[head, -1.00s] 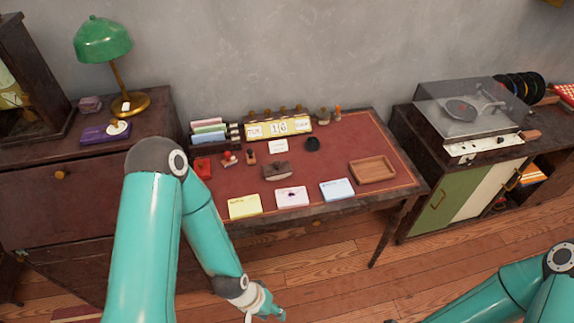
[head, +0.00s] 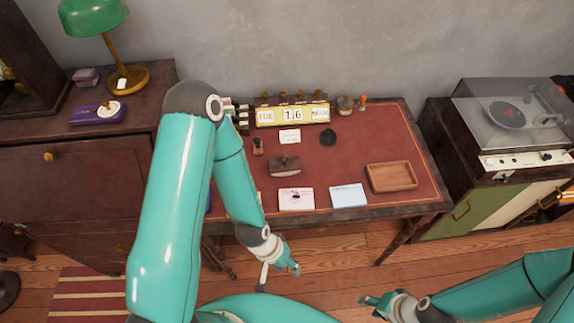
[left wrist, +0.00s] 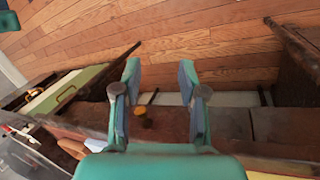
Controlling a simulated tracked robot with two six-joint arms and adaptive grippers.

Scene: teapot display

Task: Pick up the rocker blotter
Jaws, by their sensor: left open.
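The rocker blotter (head: 284,166) is a dark brown block with a small knob on top. It sits on the red desk top, left of the middle, in the head view. My left gripper (head: 280,273) is open and empty, in front of the desk's front edge and lower than its top, well apart from the blotter. Its two parted fingers also show in the left wrist view (left wrist: 159,80), over wooden floor; I do not make out the blotter there. My right gripper (head: 376,304) is in front of the desk, low in the head view; its finger opening is unclear.
On the desk (head: 360,145) stand a calendar (head: 292,114), a stamp (head: 258,146), a round dark item (head: 327,137), paper pads (head: 296,199) and a wooden tray (head: 391,177). My left arm hides the desk's left end. A record player (head: 510,120) stands right.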

